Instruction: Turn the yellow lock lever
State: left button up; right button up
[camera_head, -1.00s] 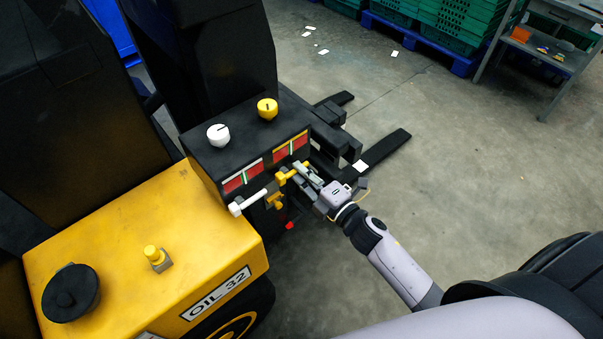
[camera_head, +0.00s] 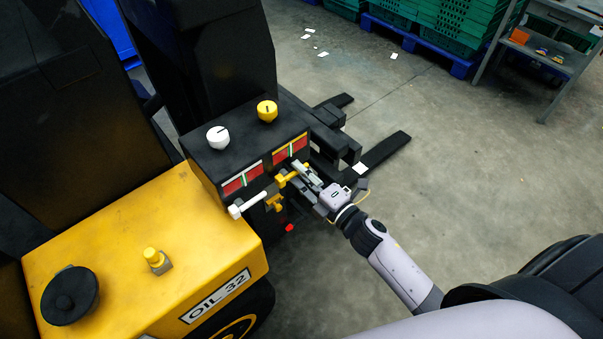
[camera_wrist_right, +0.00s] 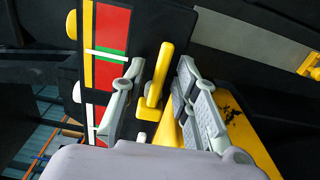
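The yellow lock lever (camera_head: 286,178) sticks out from the front of the black control box, below the right red-and-green gauge. My right gripper (camera_head: 309,179) is at the lever, reaching in from the right. In the right wrist view the yellow lever (camera_wrist_right: 157,75) stands between the two fingers of my right gripper (camera_wrist_right: 158,92). The fingers are apart, one on each side, with a visible gap to the lever on the left; contact on the right is hard to tell. My left gripper is not in view.
A white lever (camera_head: 248,204) sits left of the yellow one. White (camera_head: 218,136) and yellow (camera_head: 267,110) knobs are on top of the box. The yellow machine body (camera_head: 130,240) fills the lower left. Dark forks (camera_head: 385,152) lie beyond my arm; open floor is to the right.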

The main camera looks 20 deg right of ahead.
jog(key=v, duration=1.2)
dwell(0.5)
jog(key=s+d+f+m+g+h, duration=0.15)
jog(key=f+m, duration=0.25)
jog(key=f, duration=0.5)
jog(key=s+d+f+m+g+h, duration=0.1)
jog(key=s+f+m+g+h, duration=0.15)
jog(key=f, duration=0.75)
jog(key=s+d+f+m+g+h, duration=0.1)
jog(key=s+f+m+g, duration=0.15)
jog(key=f+m, duration=0.45)
jog(key=s+a+f+m+g, duration=0.1)
jog(key=s+f+m+g, duration=0.2)
jog(key=s+f, duration=0.7)
jog(key=s+a+f+m+g+h, duration=0.1)
jog(key=s+f+m+g, duration=0.2)
jog(key=s+f+g, duration=0.3)
jog(key=s+f, duration=0.4)
jog(key=s, duration=0.6)
jog(key=shift+f, duration=0.3)
jog(key=shift+g, duration=0.25)
